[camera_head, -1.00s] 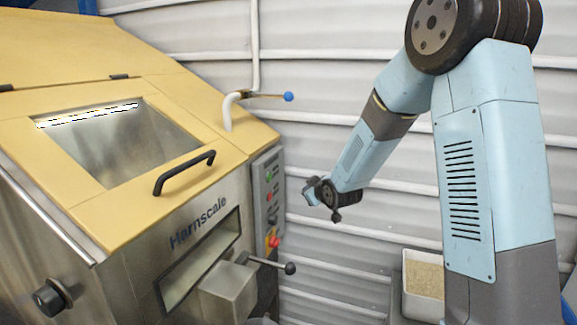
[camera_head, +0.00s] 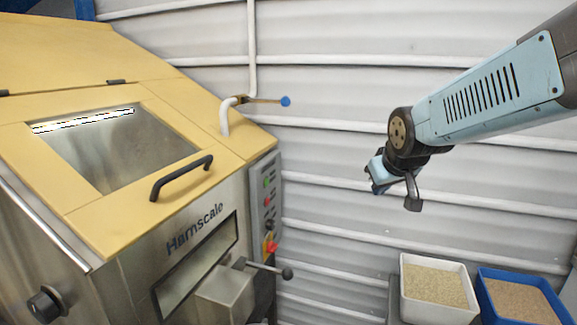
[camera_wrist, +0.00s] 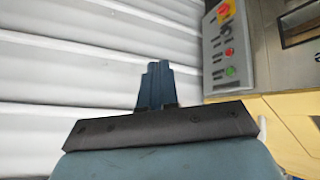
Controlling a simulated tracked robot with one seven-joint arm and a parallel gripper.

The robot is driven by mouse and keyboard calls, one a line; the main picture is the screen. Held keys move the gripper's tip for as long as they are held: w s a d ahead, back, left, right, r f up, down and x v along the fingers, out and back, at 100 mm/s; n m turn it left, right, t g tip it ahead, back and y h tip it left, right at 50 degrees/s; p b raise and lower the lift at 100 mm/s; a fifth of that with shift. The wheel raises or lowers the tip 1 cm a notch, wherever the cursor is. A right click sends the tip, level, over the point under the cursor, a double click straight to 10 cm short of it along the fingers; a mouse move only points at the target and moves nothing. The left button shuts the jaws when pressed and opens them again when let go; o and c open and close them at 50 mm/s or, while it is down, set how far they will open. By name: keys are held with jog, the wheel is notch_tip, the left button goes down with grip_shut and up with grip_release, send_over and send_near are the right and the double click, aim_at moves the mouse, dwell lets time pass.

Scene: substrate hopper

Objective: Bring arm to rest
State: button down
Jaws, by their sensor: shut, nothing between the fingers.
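My gripper (camera_head: 381,188) hangs in the air at the right of the head view, in front of the white corrugated wall and clear of everything. In the wrist view its blue fingers (camera_wrist: 156,85) are together with nothing between them. The steel and yellow hopper (camera_head: 225,140) stands at the left of the head view, well apart from my gripper. Its lid opening shows a bare steel inside.
A white bin (camera_head: 408,312) and a blue bin (camera_head: 487,314), both holding grainy material, stand low at the right. A control panel (camera_head: 268,200) and a ball-ended lever (camera_head: 287,273) stick out at the hopper's right side. A blue-tipped valve handle (camera_head: 286,101) is on the wall pipe.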

jog(key=s+d+r+m+g, duration=0.1)
jog(key=s+d+m+g, duration=0.1)
jog(key=s, duration=1.5)
jog(key=shift+d+m+g, duration=0.3)
jog(key=shift+d+m, duration=0.25)
jog(key=shift+m, duration=0.05)
